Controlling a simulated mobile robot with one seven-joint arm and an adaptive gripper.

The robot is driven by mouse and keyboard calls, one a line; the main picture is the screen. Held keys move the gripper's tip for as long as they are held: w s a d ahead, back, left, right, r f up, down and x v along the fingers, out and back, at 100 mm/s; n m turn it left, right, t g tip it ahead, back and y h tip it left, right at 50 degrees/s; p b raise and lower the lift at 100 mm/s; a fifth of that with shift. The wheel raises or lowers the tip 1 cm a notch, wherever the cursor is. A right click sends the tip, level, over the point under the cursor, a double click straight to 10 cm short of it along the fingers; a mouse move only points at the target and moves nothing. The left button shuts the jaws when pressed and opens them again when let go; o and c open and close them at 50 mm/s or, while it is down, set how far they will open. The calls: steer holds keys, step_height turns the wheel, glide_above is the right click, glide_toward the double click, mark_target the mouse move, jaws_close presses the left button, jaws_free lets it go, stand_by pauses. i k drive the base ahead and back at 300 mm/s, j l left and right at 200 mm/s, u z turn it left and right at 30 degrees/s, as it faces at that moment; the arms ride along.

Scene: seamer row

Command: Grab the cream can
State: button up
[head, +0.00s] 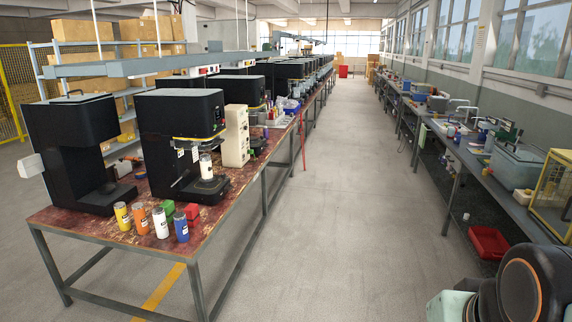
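A row of cans stands upright at the near edge of the left worktable (85,222): a yellow can (122,216), an orange can (141,218), a white or cream can (160,222) and a blue can (182,226). Another whitish can (206,166) stands upright in the black seamer (180,125), under its yellow-edged head. I cannot tell from colour alone which whitish can is the cream one. A dark part of my arm shows at the lower right corner, far from the cans. My gripper is not in view.
Red and green blocks (192,211) sit just behind the cans. A second black machine (75,150) stands to the left, a cream control box (236,137) to the right. The aisle floor (335,200) is clear. A right bench (465,155) has a red bin (488,242) beneath.

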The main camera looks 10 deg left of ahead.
mark_target(205, 163)
steer(key=i+j+u, duration=0.1)
steer(key=u, duration=1.2)
steer(key=i+l+u, duration=0.2)
steer(key=i+u, duration=0.2)
steer(key=i+l+u, duration=0.25)
steer(key=u, duration=0.15)
steer(key=i+l+u, duration=0.35)
steer(key=l, duration=0.35)
steer(key=i+l+u, duration=0.15)
steer(key=l, duration=0.25)
steer(key=i+l+u, duration=0.15)
steer(key=i+l, duration=0.3)
steer(key=l, duration=0.25)
steer(key=i+l, duration=0.15)
steer(key=l, duration=0.25)
steer(key=i+l, duration=0.15)
steer(key=l, duration=0.25)
steer(key=i+l, duration=0.15)
steer(key=l, duration=0.25)
steer(key=i+l+u, duration=0.1)
steer(key=l, duration=0.3)
steer(key=i+l, duration=0.2)
steer(key=l, duration=0.2)
